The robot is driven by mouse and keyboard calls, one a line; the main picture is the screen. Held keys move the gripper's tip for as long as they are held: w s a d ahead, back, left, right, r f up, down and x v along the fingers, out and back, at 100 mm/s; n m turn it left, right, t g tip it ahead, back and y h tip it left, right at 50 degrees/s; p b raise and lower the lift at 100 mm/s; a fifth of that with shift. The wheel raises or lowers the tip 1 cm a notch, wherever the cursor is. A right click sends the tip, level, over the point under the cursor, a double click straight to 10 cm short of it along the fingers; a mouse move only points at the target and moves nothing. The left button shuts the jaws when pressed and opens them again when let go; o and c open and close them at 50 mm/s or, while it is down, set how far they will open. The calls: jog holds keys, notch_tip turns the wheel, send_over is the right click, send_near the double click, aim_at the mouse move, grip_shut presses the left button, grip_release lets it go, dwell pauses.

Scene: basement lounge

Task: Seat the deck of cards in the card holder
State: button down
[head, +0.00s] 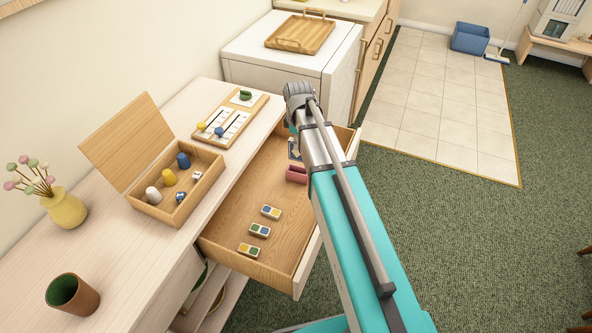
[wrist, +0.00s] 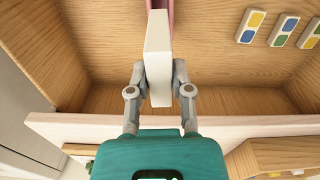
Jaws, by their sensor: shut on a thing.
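The deck of cards (wrist: 157,50) is a plain white block in the wrist view, standing on edge between my fingers. My gripper (wrist: 158,75) is shut on it, one finger on each side. The pink card holder (wrist: 170,12) shows at the top edge of the wrist view, at the far end of the deck. I cannot tell whether the deck is inside it or only above it. In the head view the holder (head: 296,174) sits in the open drawer, partly behind my arm. My arm hides the deck there.
The open wooden drawer (head: 240,204) also holds three coloured tiles (head: 260,229) left of the holder. On the counter stand an open wooden box (head: 150,203) with small pieces, a game board (head: 250,117), a vase (head: 66,210) and a brown cup (head: 86,297).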

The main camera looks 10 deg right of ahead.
aim_at(298, 154)
jog(key=shift+f+b, duration=2.8)
jog(key=shift+f, duration=0.2)
jog(key=shift+f+b, duration=1.85)
jog(key=shift+f, duration=0.1)
jog(key=c, duration=0.5)
grip_release()
jog(key=shift+c, duration=0.2)
notch_tip(298, 154, up, 12)
jog(key=p, duration=1.2)
